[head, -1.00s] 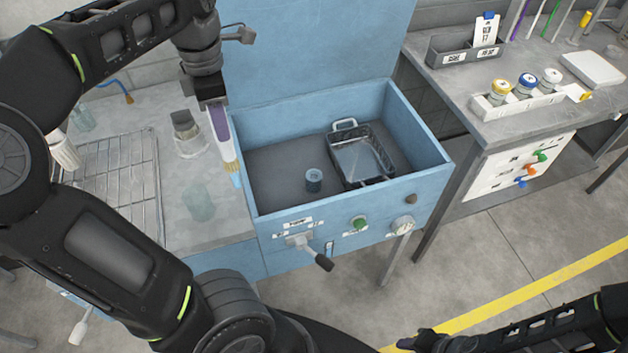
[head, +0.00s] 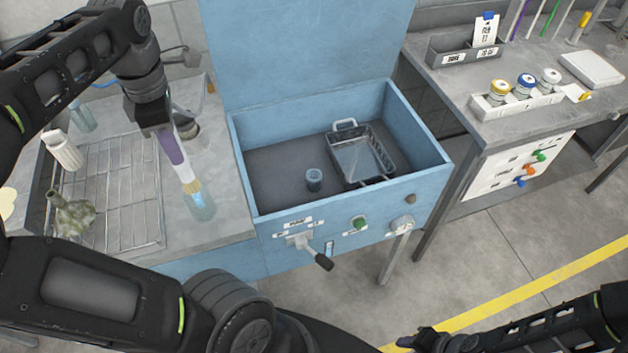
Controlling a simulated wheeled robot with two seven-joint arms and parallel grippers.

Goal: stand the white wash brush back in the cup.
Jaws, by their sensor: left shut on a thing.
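My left gripper (head: 166,132) is shut on the wash brush (head: 175,158), which has a white handle with a purple face and pale yellow bristles. The brush hangs bristles down, slightly tilted. Its bristle end overlaps the rim of a clear greenish cup (head: 202,209) on the grey bench; I cannot tell whether the tip is inside or above it. A second clear cup with a dark brush (head: 187,128) stands behind, partly hidden by the gripper and held brush. My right gripper (head: 425,341) is low at the bottom right, dark and hard to read.
A wire rack (head: 120,190) lies left of the cup, with a white bottle (head: 62,150) and a mottled greenish object (head: 72,213). The blue wash basin (head: 240,165) stands to the right, holding a wire basket (head: 362,158) and a small cylinder (head: 313,180).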

